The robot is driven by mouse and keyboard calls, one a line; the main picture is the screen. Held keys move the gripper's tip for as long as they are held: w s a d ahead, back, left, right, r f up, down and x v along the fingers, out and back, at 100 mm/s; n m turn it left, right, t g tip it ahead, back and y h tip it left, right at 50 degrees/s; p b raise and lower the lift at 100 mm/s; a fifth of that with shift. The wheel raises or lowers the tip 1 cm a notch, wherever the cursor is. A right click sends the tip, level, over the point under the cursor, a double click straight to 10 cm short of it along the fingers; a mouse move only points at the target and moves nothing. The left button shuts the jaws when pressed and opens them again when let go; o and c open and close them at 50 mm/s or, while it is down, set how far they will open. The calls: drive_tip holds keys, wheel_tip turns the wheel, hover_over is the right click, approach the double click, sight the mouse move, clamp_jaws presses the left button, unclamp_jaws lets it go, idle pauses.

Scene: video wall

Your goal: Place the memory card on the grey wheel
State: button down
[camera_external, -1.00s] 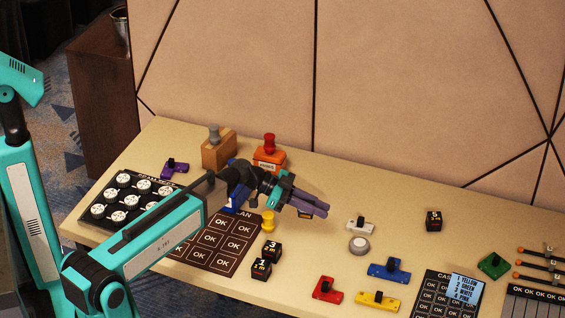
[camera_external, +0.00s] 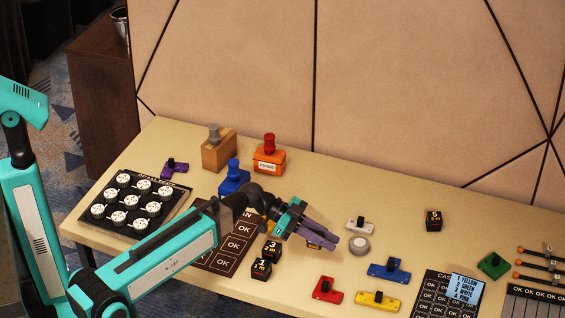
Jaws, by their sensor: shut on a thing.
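My gripper (camera_external: 328,241) is low over the middle of the table, its purple fingers pointing right and down. It is shut on a small dark thing (camera_external: 314,245), mostly hidden by the fingers; I cannot tell whether it is the memory card. A light blue printed card (camera_external: 464,288) lies on a dark board at the right, away from the gripper. A round grey wheel (camera_external: 359,245) sits on the table just right of the fingertips, with a gap between, its top bare.
A white block (camera_external: 360,225) stands just behind the wheel. Black numbered cubes (camera_external: 261,267) stand left of the gripper. Red (camera_external: 327,291), blue (camera_external: 388,271) and yellow (camera_external: 377,301) blocks lie to the front right.

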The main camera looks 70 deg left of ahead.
drive_tip(key=shift+w, duration=0.1)
drive_tip(key=p, duration=0.3)
hover_over(359, 246)
drive_tip(key=w+d, duration=0.1)
drive_tip(key=w, duration=0.3)
drive_tip(key=shift+f, duration=0.75)
drive_tip(key=shift+s+d, duration=0.1)
drive_tip(key=shift+s, duration=0.15)
drive_tip(key=shift+f, duration=1.75)
drive_tip(key=shift+f, duration=0.15)
drive_tip(key=c, duration=1.7)
unclamp_jaws()
drive_tip(key=shift+o, duration=0.2)
drive_tip(key=shift+r+p, duration=0.25)
drive_tip(key=shift+p, duration=0.05)
